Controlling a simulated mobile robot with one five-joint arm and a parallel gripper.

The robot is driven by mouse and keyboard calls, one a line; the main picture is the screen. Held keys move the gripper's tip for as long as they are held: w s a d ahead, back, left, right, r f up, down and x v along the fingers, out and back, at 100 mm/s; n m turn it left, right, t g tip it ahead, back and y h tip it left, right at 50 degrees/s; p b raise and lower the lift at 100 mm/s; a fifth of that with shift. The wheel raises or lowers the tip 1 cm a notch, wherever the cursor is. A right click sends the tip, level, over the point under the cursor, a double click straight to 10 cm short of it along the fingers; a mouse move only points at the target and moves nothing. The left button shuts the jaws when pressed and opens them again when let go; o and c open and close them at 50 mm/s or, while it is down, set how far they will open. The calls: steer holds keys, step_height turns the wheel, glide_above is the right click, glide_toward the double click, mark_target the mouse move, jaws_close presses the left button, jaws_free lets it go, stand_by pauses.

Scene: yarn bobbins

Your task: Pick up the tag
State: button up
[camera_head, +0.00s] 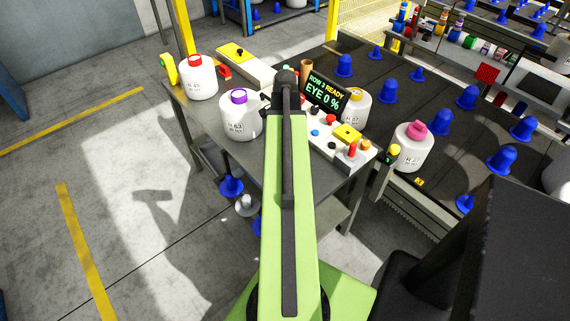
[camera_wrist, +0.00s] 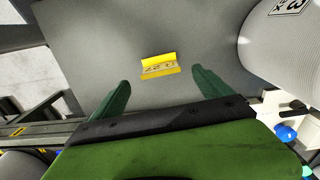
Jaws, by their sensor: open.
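The tag (camera_wrist: 159,66) is a small yellow folded piece with dark lettering. In the wrist view it lies on the grey table top (camera_wrist: 95,40), ahead of my gripper and roughly centred between its fingers. My gripper (camera_wrist: 158,84) shows two green fingers spread apart, with nothing between their tips. The tag is beyond the fingertips and apart from them. In the head view, my green arm hides the gripper, and I cannot make out the tag there.
A white bobbin (camera_wrist: 285,45) stands close to the right finger. In the head view, a purple-topped bobbin (camera_head: 239,118) and a red-topped bobbin (camera_head: 199,80) stand left of my arm. A control panel (camera_head: 328,137) and display (camera_head: 325,92) are on the right.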

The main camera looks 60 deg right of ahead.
step_height(320, 180, down, 7)
steer(key=b, duration=0.5)
steer(key=shift+d+b, duration=0.1)
steer(key=shift+b, duration=0.25)
steer(key=shift+r, duration=0.25)
steer(key=c, duration=1.4)
steer(key=shift+r+p, duration=0.6)
steer(key=shift+p, duration=0.2)
step_height(320, 180, up, 4)
steer(key=p, duration=0.4)
steer(key=s+d+r+p, duration=0.6)
steer(key=s+d, duration=0.1)
steer(key=s, duration=0.2)
steer(key=shift+s, duration=0.15)
